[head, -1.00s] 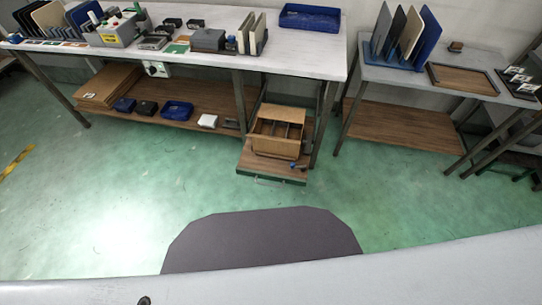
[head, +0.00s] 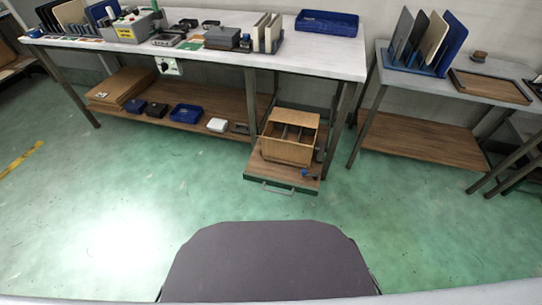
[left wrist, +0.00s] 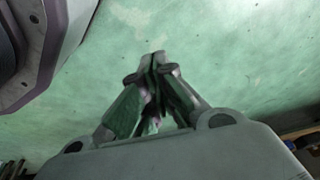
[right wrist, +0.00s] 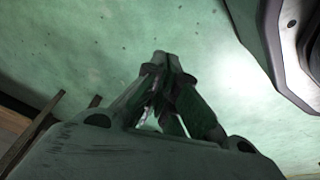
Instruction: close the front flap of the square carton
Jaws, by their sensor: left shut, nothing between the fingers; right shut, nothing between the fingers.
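The square carton (head: 287,151) is a brown cardboard box with dividers inside. My left gripper (left wrist: 157,58) is shut and empty over bare green floor in the left wrist view. My right gripper (right wrist: 166,58) is shut and empty over bare floor in the right wrist view. Neither gripper shows in the head view, and both are away from the carton.
The long bench (head: 215,65) carries panels, boxes and a blue tray (head: 327,23). Its lower shelf holds flat cardboard (head: 122,86) and a blue bin (head: 187,114). A smaller table (head: 440,82) stands at right. A small blue-and-dark item (head: 308,173) lies beside the carton. The floor in front is clear.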

